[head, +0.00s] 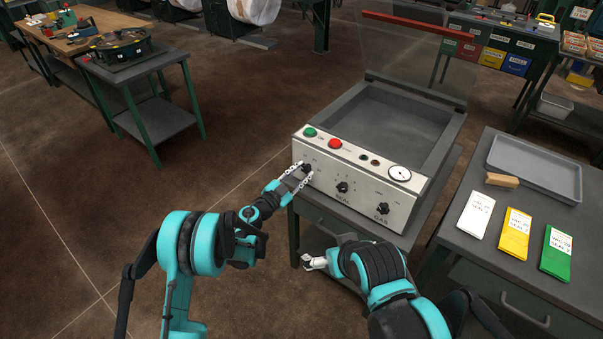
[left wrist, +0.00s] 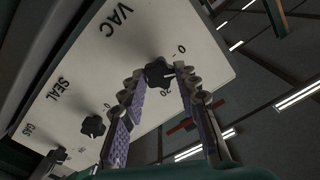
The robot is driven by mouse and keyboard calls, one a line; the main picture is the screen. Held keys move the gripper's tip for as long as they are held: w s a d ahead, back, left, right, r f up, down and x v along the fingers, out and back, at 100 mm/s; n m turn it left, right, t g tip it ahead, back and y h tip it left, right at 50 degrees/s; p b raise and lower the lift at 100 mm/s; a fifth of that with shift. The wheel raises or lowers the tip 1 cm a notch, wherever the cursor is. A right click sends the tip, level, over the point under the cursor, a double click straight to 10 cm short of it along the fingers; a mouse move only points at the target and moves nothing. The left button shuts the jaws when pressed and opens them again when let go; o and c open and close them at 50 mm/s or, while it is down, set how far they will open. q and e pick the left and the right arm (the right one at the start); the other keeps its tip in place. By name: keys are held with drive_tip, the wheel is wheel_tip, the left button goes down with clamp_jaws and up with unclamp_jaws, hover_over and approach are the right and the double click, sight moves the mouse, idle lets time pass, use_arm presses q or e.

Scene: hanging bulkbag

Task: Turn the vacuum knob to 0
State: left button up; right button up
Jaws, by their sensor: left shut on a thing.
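The vacuum sealer's front panel (head: 356,188) carries three black knobs. The vacuum knob (left wrist: 158,74) is the leftmost in the head view, under the VAC label in the left wrist view. My left gripper (head: 301,173) is at this knob, its two fingers on either side of it; in the left wrist view the fingertips (left wrist: 160,80) close around it. The knob's pointer is too small to read surely. The seal knob (head: 342,187) and gas knob (head: 382,208) stand free to the right. My right gripper (head: 313,262) is low before the sealer's stand; its jaw state is unclear.
A green button (head: 310,132), a red button (head: 335,143) and a gauge (head: 400,173) sit above the knobs. The clear lid (head: 418,50) is raised. A side table at right holds a grey tray (head: 540,165) and coloured cards. Floor at left is free.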

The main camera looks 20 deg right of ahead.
use_arm(q)
drive_tip(key=n, duration=0.5)
drive_tip(key=shift+n, duration=0.3)
idle(0.4)
drive_tip(key=o, duration=1.2)
drive_tip(key=shift+f, duration=0.1)
drive_tip(key=shift+c, duration=0.2)
drive_tip(key=shift+a, duration=0.1)
drive_tip(key=v, duration=1.2)
